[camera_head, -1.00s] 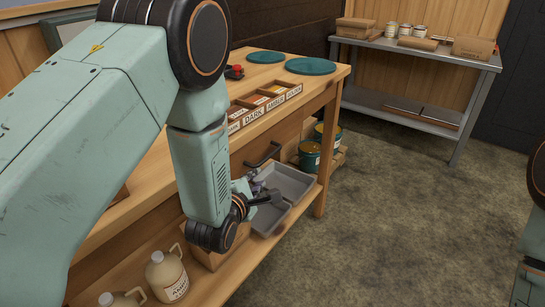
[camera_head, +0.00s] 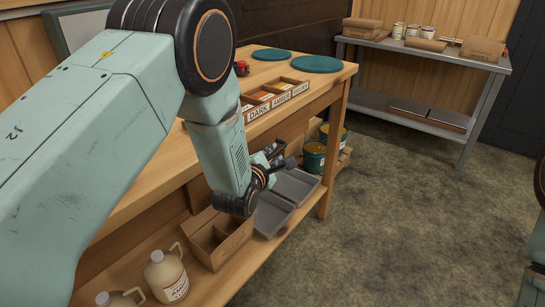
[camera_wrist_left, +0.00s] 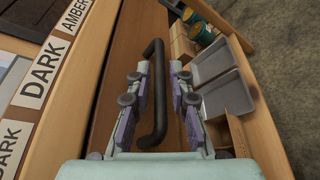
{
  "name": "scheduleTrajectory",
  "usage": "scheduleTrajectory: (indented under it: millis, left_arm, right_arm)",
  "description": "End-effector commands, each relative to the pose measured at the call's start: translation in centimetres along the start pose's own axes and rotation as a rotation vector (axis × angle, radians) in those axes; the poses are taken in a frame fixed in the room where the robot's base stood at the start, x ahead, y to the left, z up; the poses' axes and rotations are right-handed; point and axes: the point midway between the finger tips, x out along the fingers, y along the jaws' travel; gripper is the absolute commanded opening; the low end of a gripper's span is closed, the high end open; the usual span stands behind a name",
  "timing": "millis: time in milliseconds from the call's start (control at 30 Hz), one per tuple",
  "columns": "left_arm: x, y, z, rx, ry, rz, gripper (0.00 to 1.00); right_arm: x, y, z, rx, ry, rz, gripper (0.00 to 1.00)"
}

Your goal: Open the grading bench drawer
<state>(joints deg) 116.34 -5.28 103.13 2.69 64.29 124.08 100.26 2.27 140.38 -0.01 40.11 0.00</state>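The grading bench (camera_head: 205,165) is a wooden table with a drawer under its top. In the left wrist view the brown drawer front (camera_wrist_left: 122,70) carries a long black bar handle (camera_wrist_left: 154,50). My left gripper (camera_head: 280,153) is at the bench front, under the top's edge, and hides the handle in the head view. In the left wrist view the left gripper (camera_wrist_left: 160,85) has its fingers spread, with the handle showing between them. I cannot tell whether they touch it. No gap shows at the drawer front. My right gripper is out of view.
On the lower shelf are grey trays (camera_head: 293,187), a cardboard box (camera_head: 222,240) and jugs (camera_head: 167,277). Green cans (camera_head: 313,158) stand beyond. The top holds a labelled sample rack (camera_head: 265,100) and teal discs (camera_head: 316,64). The floor (camera_head: 390,220) in front is clear.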

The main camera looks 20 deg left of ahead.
Motion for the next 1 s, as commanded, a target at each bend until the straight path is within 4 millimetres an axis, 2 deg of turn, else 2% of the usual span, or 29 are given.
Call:
scheduleTrajectory:
  millis: [267, 500, 1000]
  left_arm:
    - [0.32, 0.08, 0.00, 0.000, 0.000, 0.000, 0.21]
    - [0.31, 0.09, 0.03, 0.000, 0.000, 0.001, 0.00]
    - [0.35, 0.20, 0.14, 0.000, -0.003, 0.003, 0.00]
  right_arm:
    - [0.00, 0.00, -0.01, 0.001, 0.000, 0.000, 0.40]
    - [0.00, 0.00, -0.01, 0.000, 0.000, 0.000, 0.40]
    - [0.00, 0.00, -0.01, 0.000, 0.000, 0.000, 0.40]
